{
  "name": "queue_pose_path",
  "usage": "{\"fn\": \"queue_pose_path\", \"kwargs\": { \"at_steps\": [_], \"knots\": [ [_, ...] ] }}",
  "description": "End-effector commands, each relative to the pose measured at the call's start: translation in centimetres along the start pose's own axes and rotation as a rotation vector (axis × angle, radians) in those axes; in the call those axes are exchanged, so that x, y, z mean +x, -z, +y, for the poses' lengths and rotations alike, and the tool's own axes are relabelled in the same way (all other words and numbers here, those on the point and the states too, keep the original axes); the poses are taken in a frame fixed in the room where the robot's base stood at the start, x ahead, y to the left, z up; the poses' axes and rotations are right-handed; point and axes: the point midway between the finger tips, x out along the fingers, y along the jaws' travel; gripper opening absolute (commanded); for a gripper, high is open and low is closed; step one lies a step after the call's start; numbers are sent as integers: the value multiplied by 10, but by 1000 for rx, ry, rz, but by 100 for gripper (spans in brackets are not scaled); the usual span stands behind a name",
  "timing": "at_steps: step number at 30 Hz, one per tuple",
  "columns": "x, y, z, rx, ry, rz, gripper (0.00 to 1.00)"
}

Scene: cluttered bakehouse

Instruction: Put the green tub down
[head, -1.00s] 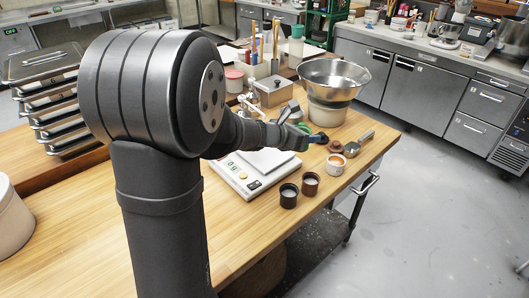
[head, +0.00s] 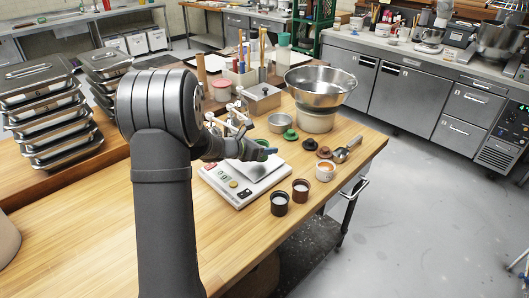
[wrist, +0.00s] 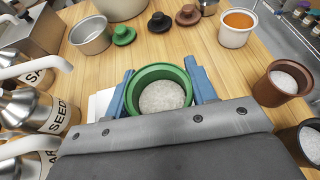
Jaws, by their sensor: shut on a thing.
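The green tub (wrist: 160,90) is in my gripper, upright and holding a pale grainy filling. In the wrist view, the blue fingers of my gripper (wrist: 162,92) stand on either side of the tub, shut on it. In the head view, my gripper (head: 262,150) is over the back right part of the white scale (head: 237,193), and a bit of the green tub (head: 262,142) shows at the fingers. A white corner of the scale (wrist: 99,106) shows left of the tub in the wrist view. I cannot tell whether the tub touches the scale.
Labelled bottles (wrist: 50,112) stand close on the left.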

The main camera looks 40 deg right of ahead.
Motion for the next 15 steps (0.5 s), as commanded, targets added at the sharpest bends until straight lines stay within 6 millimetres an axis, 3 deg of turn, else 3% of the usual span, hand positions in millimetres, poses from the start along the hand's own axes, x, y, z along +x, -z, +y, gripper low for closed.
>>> {"fn": "queue_pose_path", "kwargs": {
  "at_steps": [5, 15],
  "knots": [
    [8, 20, 1, -2, 0, 0, 28],
    [9, 22, 1, -1, 0, 0, 28]
  ]
}}
